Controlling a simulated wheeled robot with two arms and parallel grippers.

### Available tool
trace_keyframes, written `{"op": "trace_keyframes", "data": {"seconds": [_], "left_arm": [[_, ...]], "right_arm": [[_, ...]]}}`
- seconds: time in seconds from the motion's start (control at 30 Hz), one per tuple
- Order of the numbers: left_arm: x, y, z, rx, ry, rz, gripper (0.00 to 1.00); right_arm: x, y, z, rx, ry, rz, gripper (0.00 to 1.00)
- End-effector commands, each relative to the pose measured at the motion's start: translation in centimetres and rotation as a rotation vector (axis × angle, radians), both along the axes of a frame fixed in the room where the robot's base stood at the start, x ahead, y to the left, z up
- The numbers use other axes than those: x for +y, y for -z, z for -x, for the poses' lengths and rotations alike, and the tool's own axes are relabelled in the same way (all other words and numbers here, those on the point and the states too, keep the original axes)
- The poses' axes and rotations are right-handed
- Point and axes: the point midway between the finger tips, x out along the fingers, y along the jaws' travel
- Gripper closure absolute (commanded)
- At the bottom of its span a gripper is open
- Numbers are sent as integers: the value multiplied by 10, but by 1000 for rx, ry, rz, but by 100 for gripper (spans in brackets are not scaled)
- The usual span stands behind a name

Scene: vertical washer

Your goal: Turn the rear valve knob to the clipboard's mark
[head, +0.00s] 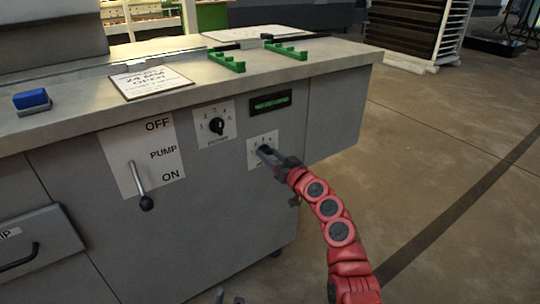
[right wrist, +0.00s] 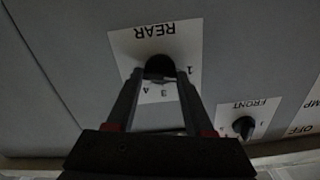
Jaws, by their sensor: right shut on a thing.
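The rear valve knob (right wrist: 160,66) is dark and round on a white plate (right wrist: 185,48) marked REAR, upside down in the right wrist view. Numbers 1, 3 and 4 show on the plate; the knob's pointer is hidden. My right gripper (head: 268,152) is shut on this knob, its fingers (right wrist: 159,74) on either side. Small grey parts (head: 220,296) at the bottom edge may be my left gripper.
The front knob (head: 217,125) is left of the rear one, below the worktop (head: 330,56). A pump lever (head: 141,185) sticks out further left. A lettered sheet (head: 150,82), a blue block (head: 32,99) and green brackets (head: 227,62) lie on top.

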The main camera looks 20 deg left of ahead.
Motion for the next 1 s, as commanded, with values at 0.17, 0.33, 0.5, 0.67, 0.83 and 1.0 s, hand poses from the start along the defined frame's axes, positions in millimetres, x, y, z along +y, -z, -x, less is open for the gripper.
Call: {"op": "trace_keyframes", "data": {"seconds": [0.17,0.33,0.5,0.67,0.83,1.0], "left_arm": [[0,-2,0,2,1,2,50],[0,-5,-1,5,1,6,50],[0,-7,-1,8,1,9,50],[0,-9,-2,11,1,12,50],[0,-10,-2,12,1,15,50],[0,-11,-2,15,1,17,50]], "right_arm": [[-2,-1,-1,81,2,-63,100],[-1,0,-1,189,1,-147,100],[-1,1,-1,297,0,-228,100],[-1,2,-1,384,0,-295,100],[-1,1,-1,451,-1,-348,100],[-2,2,-2,491,1,-382,100]]}}
